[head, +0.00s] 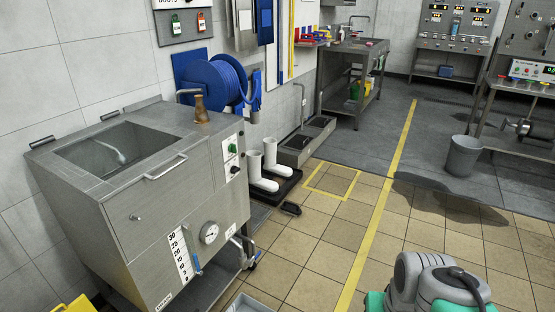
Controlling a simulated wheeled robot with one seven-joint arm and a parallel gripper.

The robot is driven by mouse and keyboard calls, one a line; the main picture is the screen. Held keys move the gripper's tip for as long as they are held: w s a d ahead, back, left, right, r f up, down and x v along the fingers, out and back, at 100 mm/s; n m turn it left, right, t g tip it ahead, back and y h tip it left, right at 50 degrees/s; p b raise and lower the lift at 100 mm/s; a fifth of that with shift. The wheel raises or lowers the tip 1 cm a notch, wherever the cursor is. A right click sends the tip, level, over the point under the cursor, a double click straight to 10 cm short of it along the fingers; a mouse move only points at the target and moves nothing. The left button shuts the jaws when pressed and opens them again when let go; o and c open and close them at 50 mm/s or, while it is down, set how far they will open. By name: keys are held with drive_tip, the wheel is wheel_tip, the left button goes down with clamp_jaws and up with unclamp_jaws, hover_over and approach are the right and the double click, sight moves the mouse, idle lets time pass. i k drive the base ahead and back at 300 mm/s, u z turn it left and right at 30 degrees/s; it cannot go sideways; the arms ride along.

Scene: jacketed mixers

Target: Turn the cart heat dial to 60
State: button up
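A steel tank cart (160,200) with an open top stands at the left. On its right end is a small white control panel (231,158). The panel has a green switch or knob (232,149) and a black dial (235,170) below it. The dial's markings and pointer are too small to read. A round white gauge (209,233) with a needle sits low on the cart's front. My gripper is not in view; a grey and teal part of my own arm shows at the bottom right. Nothing touches the dial.
White boots (263,165) stand on a black tray right of the cart. A blue hose reel (215,80) hangs behind it. The tiled floor (310,245) in front is mostly clear. A grey bin (463,155) stands farther right.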

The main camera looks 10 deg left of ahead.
sight(234, 169)
drive_tip(key=u, duration=0.35)
drive_tip(key=i, duration=1)
drive_tip(key=u, duration=0.8)
